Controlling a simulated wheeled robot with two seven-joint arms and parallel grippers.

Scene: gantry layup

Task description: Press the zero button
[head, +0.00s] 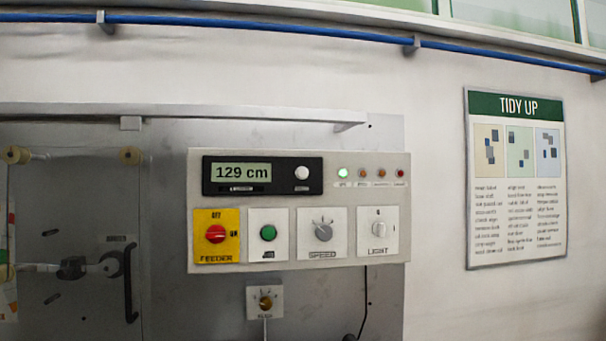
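A pale control panel (300,202) is mounted on a grey wall plate in the middle of the head view. Its black display unit (213,188) reads "129 cm". A round white button (302,173) sits at the right end of that unit, with a label below it too small to read. Below are a red feeder knob (216,234) on yellow, a green button (268,233), a grey speed knob (322,229) and a white light switch (378,228). Neither of my grippers shows in this view.
Several small indicator lamps (372,173) sit at the panel's upper right, the leftmost lit green. A small box with a knob (265,302) is below the panel. A black handle (130,284) and fittings are at left. A "TIDY UP" poster (516,180) hangs at right.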

